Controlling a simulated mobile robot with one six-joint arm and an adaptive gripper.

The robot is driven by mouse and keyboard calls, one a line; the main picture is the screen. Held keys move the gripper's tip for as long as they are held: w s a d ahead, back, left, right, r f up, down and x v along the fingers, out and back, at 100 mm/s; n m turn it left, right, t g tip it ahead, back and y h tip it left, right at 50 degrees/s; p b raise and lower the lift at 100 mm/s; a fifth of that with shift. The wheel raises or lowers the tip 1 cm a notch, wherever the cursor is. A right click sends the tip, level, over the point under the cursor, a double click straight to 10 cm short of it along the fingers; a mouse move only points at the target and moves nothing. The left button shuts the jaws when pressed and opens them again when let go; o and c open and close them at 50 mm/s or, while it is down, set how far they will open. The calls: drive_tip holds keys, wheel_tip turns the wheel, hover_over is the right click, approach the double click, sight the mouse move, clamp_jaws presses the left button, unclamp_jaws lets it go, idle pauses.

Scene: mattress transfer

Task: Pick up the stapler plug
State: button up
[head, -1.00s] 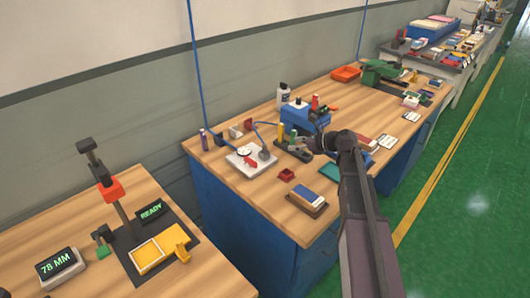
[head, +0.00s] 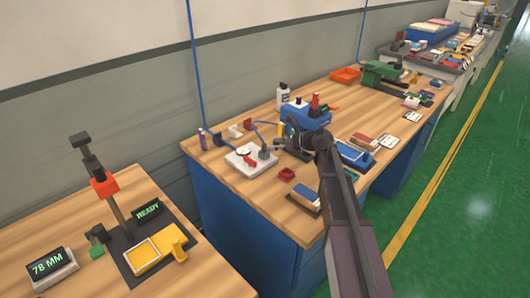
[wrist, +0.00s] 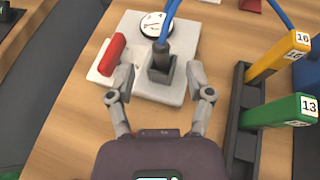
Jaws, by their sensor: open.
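The stapler plug (wrist: 162,46) is a dark grey piece at the end of a blue hose. It stands upright in a dark square socket (wrist: 161,74) on a white base plate (wrist: 178,96) with a round dial. In the head view the plate (head: 249,168) is on the wooden bench and the plug (head: 264,151) shows small. My gripper (wrist: 160,92) is open, its two fingers apart on either side of the socket in the wrist view, with nothing held. In the head view my gripper (head: 283,147) is just right of the plug.
A red-handled part (wrist: 112,54) lies on the plate, close to the left finger. A rack with yellow (wrist: 278,55) and green (wrist: 277,110) numbered blocks stands close on the right. A blue machine (head: 307,115) stands behind. Bare wood shows in front of the plate.

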sight(264, 143)
drive_tip(key=shift+b+x, duration=0.85)
drive_tip(key=shift+x, duration=1)
drive_tip(key=shift+w+a+f, duration=0.3)
drive_tip(key=shift+a+f, duration=0.05)
drive_tip(key=shift+a, duration=0.2)
clamp_jaws()
